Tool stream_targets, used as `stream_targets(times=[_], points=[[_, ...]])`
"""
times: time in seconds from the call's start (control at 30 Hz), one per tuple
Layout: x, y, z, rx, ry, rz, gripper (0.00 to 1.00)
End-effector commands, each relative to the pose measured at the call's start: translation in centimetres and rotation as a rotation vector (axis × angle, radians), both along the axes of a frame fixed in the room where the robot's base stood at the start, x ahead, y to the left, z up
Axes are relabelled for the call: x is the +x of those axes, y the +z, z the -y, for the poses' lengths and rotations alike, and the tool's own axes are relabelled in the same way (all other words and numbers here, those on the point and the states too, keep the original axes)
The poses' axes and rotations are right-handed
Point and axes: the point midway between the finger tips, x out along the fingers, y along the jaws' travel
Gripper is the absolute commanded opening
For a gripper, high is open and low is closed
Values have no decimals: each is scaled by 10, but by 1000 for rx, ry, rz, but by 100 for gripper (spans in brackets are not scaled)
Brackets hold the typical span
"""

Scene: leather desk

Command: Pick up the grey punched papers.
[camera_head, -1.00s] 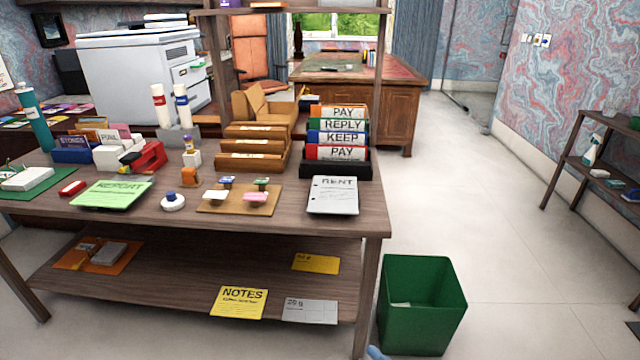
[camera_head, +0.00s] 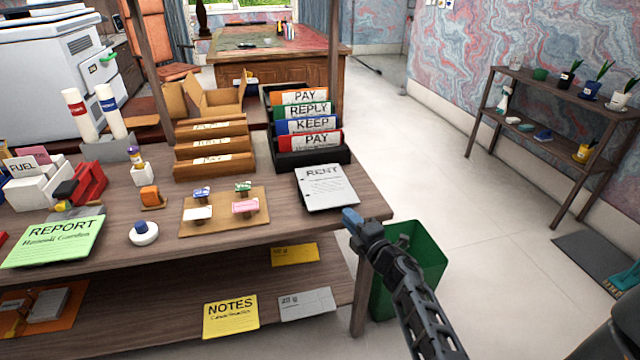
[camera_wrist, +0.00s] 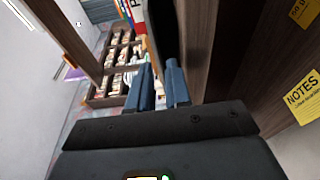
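The grey punched papers (camera_head: 326,186), headed RENT with punch holes along the left edge, lie flat on the desk's right front corner in the head view. My gripper (camera_head: 350,217) is just in front of and to the right of them, by the desk edge, apart from them. In the wrist view my gripper's two blue fingers (camera_wrist: 160,85) stand a narrow gap apart with nothing seen between them. I cannot make out the papers in the wrist view.
A black file rack (camera_head: 310,157) stands close behind the papers. A cork board (camera_head: 224,211) with stamps lies to their left. The green bin (camera_head: 425,245) stands on the floor beside the desk leg. The lower shelf holds yellow notes (camera_head: 231,317) and a grey sheet (camera_head: 306,303).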

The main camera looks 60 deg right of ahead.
Motion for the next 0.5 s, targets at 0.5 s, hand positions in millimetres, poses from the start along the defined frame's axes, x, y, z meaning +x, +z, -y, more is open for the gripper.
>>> stream_targets(times=[0.5], points=[[52, 4, 34, -1, 0, 2, 18]])
